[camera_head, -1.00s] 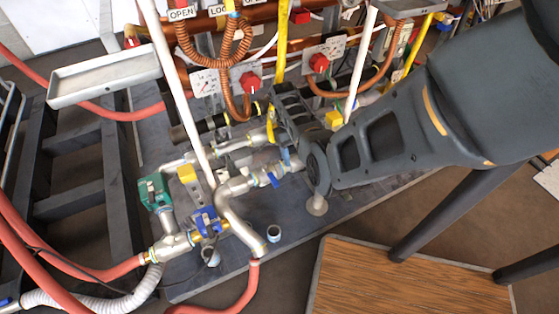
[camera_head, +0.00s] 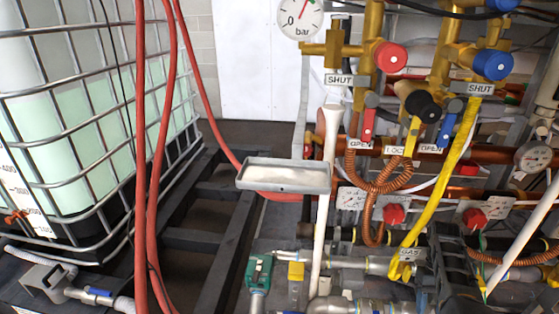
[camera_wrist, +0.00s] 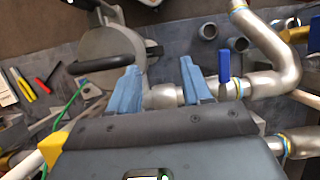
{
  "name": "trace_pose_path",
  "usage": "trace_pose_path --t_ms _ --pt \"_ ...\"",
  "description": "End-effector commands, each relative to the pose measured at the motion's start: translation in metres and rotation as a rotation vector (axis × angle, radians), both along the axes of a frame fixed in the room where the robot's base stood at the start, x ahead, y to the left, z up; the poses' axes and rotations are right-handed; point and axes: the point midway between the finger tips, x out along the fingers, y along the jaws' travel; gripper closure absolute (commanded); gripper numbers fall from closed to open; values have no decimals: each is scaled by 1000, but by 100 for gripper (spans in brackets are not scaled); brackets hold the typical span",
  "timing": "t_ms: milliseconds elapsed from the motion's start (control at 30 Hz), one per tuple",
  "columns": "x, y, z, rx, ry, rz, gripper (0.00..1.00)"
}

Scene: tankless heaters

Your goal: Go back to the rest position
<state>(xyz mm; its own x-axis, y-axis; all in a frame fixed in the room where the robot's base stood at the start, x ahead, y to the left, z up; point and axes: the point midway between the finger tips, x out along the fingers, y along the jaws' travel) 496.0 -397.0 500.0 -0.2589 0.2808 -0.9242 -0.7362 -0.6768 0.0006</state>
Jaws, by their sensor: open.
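My gripper (camera_wrist: 160,82) shows in the wrist view with its two blue fingers apart and nothing between them. It is above the grey base plate and pipework. A silver pipe (camera_wrist: 262,85) with a blue lever (camera_wrist: 224,66) is just right of the fingers. A round grey part (camera_wrist: 112,50) with a dark handle is beyond the left finger. I cannot tell whether the fingers touch anything. My gripper does not show clearly in the head view.
Copper and brass pipework with red (camera_head: 391,57) and blue (camera_head: 492,65) knobs fills the right of the head view. A metal tray (camera_head: 285,175) juts out mid-view. Red hoses (camera_head: 140,150) hang before a caged white tank (camera_head: 60,110) at left.

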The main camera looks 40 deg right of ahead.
Motion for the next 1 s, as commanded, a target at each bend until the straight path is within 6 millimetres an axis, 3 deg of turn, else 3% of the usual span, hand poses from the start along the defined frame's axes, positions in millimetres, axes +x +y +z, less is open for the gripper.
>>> trace_pose_path --t_ms 167,267,433,600,767,1000 --pt "1 8 -6 -24 -6 17 51" --pt "3 23 -17 -72 -23 49 51" --pt "7 62 -39 -209 -85 142 51" --pt "8 109 -48 -361 -193 252 51" --pt "6 156 -37 -489 -326 359 51" --pt "-4 227 14 -634 -577 498 51"
